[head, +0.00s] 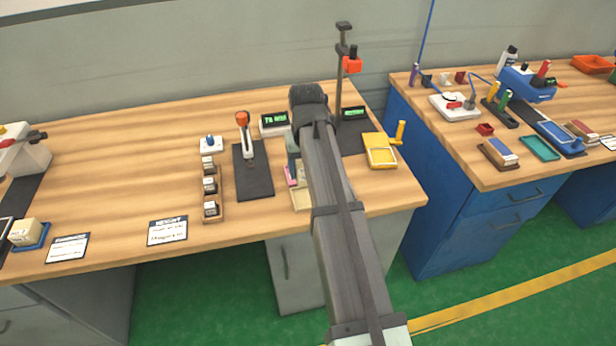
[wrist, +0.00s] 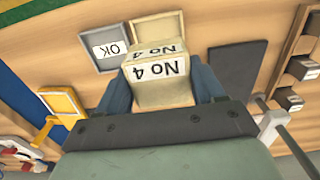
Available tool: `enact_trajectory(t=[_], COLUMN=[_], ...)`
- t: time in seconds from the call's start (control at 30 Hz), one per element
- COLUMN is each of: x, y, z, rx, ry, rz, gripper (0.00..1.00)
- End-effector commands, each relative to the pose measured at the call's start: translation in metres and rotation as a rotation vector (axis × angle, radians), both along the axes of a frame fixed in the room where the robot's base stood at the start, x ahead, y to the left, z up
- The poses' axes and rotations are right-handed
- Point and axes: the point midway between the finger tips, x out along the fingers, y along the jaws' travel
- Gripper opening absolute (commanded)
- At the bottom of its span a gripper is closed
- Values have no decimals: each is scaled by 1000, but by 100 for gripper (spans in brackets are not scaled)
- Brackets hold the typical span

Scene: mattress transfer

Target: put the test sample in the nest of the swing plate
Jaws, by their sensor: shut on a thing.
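My gripper (wrist: 166,92) is shut on the test sample (wrist: 165,92), a cream block marked "No 4" on two faces, between its two blue fingers. A yellow plate with a raised rim and a side handle, which looks like the swing plate (head: 381,151), lies on the bench right of my arm. It also shows in the wrist view (wrist: 62,101), left of the gripper and apart from the sample. I cannot make out the nest clearly.
A grey tray with an "OK" card (wrist: 112,49) lies beyond the sample in the wrist view. A dark base with an orange-topped lever (head: 242,119) and a wooden rack of blocks (head: 211,188) stand left of my arm. A post stand (head: 341,85) rises behind.

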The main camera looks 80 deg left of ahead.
Motion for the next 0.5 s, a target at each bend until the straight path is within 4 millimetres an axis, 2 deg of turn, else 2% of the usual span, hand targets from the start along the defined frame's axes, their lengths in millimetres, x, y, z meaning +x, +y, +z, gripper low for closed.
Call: enact_trajectory(t=[0.13, 0.23, 0.37, 0.5], x=[9, 28, 68, 119], y=[0, -2, -5, 2], z=[11, 14, 14, 15], rx=[1, 0, -1, -3], ry=[0, 0, 0, 0], rz=[-11, -35, -87, -148], gripper=[38, 38, 38, 38])
